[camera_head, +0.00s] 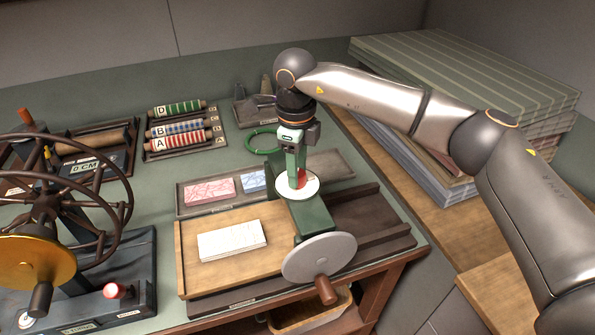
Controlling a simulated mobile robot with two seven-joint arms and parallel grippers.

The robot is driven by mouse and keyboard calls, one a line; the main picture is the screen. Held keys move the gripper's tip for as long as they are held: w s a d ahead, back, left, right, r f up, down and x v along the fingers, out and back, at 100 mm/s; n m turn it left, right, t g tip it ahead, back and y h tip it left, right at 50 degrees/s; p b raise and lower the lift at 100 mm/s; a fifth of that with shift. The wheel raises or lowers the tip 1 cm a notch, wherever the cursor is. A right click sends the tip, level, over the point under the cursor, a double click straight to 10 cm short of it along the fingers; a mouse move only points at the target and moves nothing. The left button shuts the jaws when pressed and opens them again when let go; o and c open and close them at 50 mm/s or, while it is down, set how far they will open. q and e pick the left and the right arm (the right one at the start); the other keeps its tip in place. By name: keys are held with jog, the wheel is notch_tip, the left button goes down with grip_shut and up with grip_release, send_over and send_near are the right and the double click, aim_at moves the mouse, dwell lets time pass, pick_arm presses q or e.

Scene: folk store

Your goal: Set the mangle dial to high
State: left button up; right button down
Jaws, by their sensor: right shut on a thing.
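The mangle's dial (312,189) is a round white face with a red part on it, on top of the green mangle housing (312,218). My right gripper (297,172) comes down over the dial from above and is shut on the dial's red knob. The fingers hide much of the knob and part of the face, so I cannot tell which mark the knob points to. The mangle's grey crank wheel (320,256) with a wooden handle faces the front. My left gripper is not in view.
A wooden board (190,255) bearing a white block (232,241) lies left of the mangle. Behind are a tray with pink (209,190) and blue blocks, a green ring (256,143) and a rack of cloth rolls (178,129). A dark spoked wheel (75,200) stands left; folded cloth (470,85) is stacked right.

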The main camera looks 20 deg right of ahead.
jog(key=m+b, duration=0.1)
jog(key=m, duration=0.2)
jog(key=shift+m, duration=0.4)
jog(key=m, duration=0.3)
jog(key=shift+m, duration=0.3)
jog(key=m+b, duration=0.1)
jog(key=m, duration=0.2)
jog(key=shift+m, duration=0.3)
jog(key=m, duration=0.3)
jog(key=shift+w+m+g, duration=0.1)
jog(key=shift+m+g, duration=0.2)
jog(key=m, duration=0.3)
jog(key=shift+r+m, duration=0.1)
jog(key=shift+m, duration=0.2)
jog(key=m, duration=0.4)
jog(key=shift+m, duration=0.3)
jog(key=m, duration=0.3)
jog(key=shift+m, duration=0.3)
jog(key=shift+m+b, duration=0.3)
jog(key=shift+m, duration=1.6)
